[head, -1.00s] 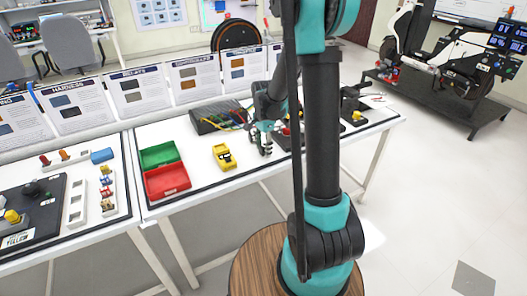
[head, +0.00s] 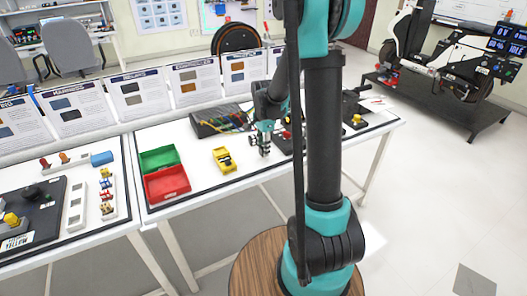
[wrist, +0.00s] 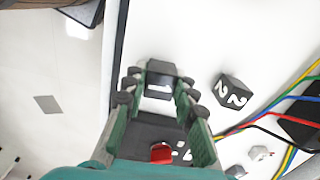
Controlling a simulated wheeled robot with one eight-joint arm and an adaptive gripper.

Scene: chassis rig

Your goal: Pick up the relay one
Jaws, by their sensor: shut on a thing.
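My gripper (wrist: 158,95) is in the wrist view, with its fingers closed on the two sides of a small black block (wrist: 160,72) with a pale face. I take this block to be relay one, but I cannot read a number on it. A black cube marked with white 2s (wrist: 233,92) stands on the white bench, right of the fingers and apart from them. In the head view my gripper (head: 264,147) points down over the bench, right of a yellow bin (head: 225,160). What it holds is too small to make out there.
Red (head: 167,183) and green (head: 158,159) bins stand left of the yellow bin. A dark box with coloured wires (head: 220,121) lies behind. In the wrist view, a dark board with a red part (wrist: 162,153) lies below the fingers.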

